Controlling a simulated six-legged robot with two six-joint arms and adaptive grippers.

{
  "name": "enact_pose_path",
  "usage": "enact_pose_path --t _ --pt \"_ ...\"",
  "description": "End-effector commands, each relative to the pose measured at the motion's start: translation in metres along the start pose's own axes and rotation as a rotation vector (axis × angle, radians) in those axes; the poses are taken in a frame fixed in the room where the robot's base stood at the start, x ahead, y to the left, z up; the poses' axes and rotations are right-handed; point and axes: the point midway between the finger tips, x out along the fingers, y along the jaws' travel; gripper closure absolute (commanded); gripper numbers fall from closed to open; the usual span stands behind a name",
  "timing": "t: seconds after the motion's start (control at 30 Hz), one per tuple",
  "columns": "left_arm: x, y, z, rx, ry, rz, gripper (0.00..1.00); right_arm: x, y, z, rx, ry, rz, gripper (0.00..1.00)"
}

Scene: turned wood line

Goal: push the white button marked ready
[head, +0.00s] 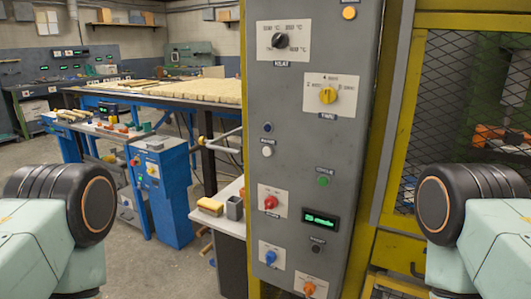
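The small white button (267,151) is on the grey control panel (340,150), left of the panel's middle. A small dark label sits just above it, too small to read surely as ready. A dark round button or lamp (268,127) is just above that label. Nothing covers the white button. Only the thick black and pale green links of my two arms show, at the lower left and lower right edges. Neither gripper is in view, so their state is hidden.
The panel also carries a green button (324,181), a red knob (271,202), a blue knob (271,257), a yellow knob (328,95) and a lit display (319,220). A yellow-framed mesh guard (460,70) stands right. A small shelf (228,223) with a sponge-like block is left.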

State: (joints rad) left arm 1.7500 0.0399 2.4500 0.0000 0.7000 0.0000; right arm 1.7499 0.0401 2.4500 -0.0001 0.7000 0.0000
Motion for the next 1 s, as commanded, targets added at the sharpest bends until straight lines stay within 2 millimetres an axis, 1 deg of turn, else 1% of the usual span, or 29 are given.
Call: enact_pose_path --t 0.03,0.07,0.4,1.0 --pt "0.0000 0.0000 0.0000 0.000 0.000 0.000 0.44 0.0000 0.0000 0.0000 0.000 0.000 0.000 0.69" --pt "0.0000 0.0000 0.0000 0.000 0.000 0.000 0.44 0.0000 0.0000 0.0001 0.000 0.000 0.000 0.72" --pt "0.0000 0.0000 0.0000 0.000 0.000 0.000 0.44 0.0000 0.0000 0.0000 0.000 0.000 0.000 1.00" --pt "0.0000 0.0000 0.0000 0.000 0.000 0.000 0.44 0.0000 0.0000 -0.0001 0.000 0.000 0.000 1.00"
